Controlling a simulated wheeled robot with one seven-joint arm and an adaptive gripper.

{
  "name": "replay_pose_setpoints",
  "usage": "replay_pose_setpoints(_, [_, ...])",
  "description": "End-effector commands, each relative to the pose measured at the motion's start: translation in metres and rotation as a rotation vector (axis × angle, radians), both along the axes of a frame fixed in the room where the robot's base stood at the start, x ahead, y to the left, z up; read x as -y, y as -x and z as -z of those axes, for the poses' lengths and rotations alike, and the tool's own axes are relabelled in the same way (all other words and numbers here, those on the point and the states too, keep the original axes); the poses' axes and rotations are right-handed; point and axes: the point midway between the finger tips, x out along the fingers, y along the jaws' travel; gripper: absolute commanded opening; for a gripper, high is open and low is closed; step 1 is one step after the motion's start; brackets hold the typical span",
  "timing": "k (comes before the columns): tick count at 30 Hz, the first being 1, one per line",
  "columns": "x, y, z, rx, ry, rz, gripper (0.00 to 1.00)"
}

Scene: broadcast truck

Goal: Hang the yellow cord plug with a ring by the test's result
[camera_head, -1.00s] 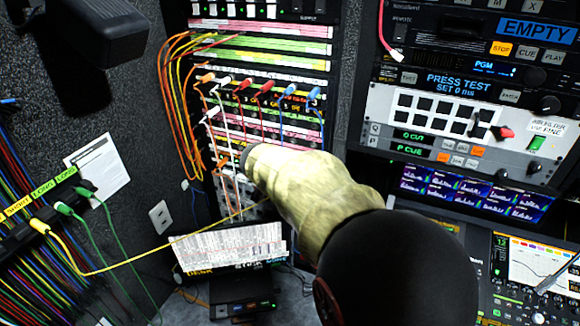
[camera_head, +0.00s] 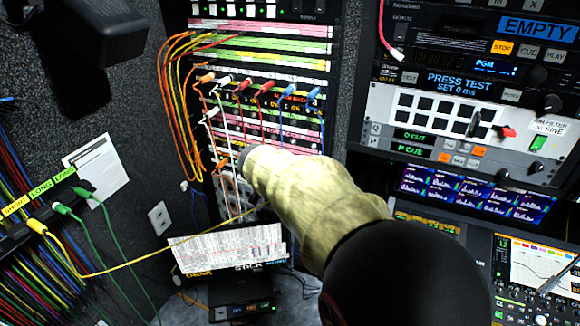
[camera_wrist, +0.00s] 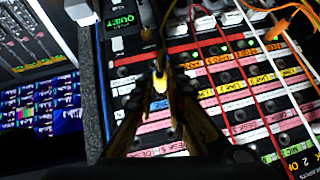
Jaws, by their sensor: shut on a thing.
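In the wrist view my gripper (camera_wrist: 161,76) is shut on the yellow plug (camera_wrist: 160,84), which shows as a bright yellow spot between the fingertips. The fingers are in front of a patch panel (camera_wrist: 225,75); I cannot tell whether the plug touches it. In the head view my sleeved arm hides the gripper. The yellow cord (camera_head: 120,268) runs from the left cord rack (camera_head: 40,228) rightward to behind my arm. That rack has yellow SHORT (camera_head: 15,208) and green LONG (camera_head: 42,190) labels. The test unit's display (camera_head: 458,84) reads PRESS TEST, SET 0 ms. No ring is clearly visible.
Orange, white, red and blue cords (camera_head: 265,88) hang across the patch bay. Green cords (camera_head: 95,235) hang beside the yellow one. An equipment rack (camera_head: 470,120) stands at the right.

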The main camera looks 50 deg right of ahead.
Motion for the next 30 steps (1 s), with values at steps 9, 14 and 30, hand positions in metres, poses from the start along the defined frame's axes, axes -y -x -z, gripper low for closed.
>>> replay_pose_setpoints(9, [-0.010, 0.002, 0.001, 0.002, 0.001, -0.001, 0.00])
replay_pose_setpoints(14, [-0.015, 0.004, 0.002, 0.001, 0.000, -0.002, 0.00])
replay_pose_setpoints(30, [-0.032, 0.009, 0.001, 0.001, 0.000, -0.001, 0.00])
